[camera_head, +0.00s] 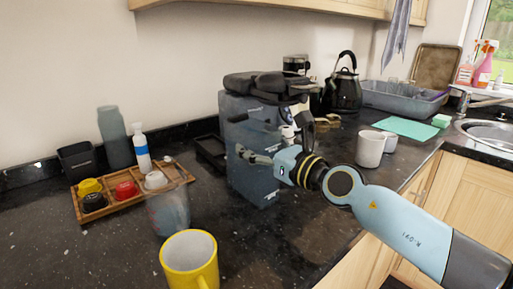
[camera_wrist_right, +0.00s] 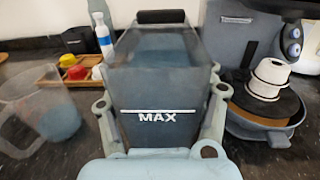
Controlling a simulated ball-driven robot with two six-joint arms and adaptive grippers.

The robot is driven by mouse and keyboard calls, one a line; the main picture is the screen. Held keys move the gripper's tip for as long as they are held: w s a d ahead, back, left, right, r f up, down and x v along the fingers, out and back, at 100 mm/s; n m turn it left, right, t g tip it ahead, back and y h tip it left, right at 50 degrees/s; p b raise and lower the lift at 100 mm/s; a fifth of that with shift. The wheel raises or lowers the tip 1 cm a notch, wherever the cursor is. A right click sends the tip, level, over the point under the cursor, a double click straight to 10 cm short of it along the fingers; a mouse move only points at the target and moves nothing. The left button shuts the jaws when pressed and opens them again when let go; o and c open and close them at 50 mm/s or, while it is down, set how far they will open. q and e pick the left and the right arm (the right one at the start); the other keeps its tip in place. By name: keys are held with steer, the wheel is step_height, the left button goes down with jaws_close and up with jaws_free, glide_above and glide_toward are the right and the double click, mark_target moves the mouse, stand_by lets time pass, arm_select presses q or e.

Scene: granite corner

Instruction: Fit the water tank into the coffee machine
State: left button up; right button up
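The water tank (camera_wrist_right: 155,95) is a translucent blue-grey box marked MAX with a dark handle at its far top edge. My right gripper (camera_wrist_right: 160,118) is shut on it, with one finger along each side. In the head view my right gripper (camera_head: 258,156) is at the side of the coffee machine (camera_head: 262,88), a blue-grey body with a dark top. There the tank (camera_head: 250,137) overlaps the machine, so the gap between them is hard to judge. The machine's side panel (camera_wrist_right: 228,38) shows behind and right of the tank in the wrist view. My left gripper is not in view.
A clear jug (camera_head: 169,212) and a yellow mug (camera_head: 190,262) stand at the front left. A wooden tray (camera_head: 130,203) with small cups lies behind them. A white mug (camera_head: 370,149), a kettle (camera_head: 343,88) and a dish rack (camera_head: 400,98) are at the right.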

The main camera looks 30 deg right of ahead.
steer(key=o, duration=0.5)
steer(key=shift+c, duration=0.2)
steer(key=shift+r, duration=0.2)
steer(key=shift+o, duration=0.2)
steer(key=s+d, duration=0.2)
steer(key=s, duration=0.9)
steer(key=shift+s+f+p, duration=0.15)
steer(key=shift+s+p, duration=0.05)
steer(key=shift+p, duration=0.15)
steer(key=shift+h, duration=0.3)
steer(key=f+b, duration=0.4)
steer(key=f, duration=0.1)
steer(key=shift+w+a, duration=0.2)
steer(key=shift+w, duration=0.2)
steer(key=w, duration=0.3)
steer(key=w+a, duration=0.1)
steer(key=w, duration=0.1)
steer(key=shift+w, duration=0.3)
steer(key=shift+w+a+p, duration=0.15)
steer(key=shift+w, duration=1.2)
steer(key=shift+w+a+p, duration=0.15)
steer(key=shift+w, duration=1.2)
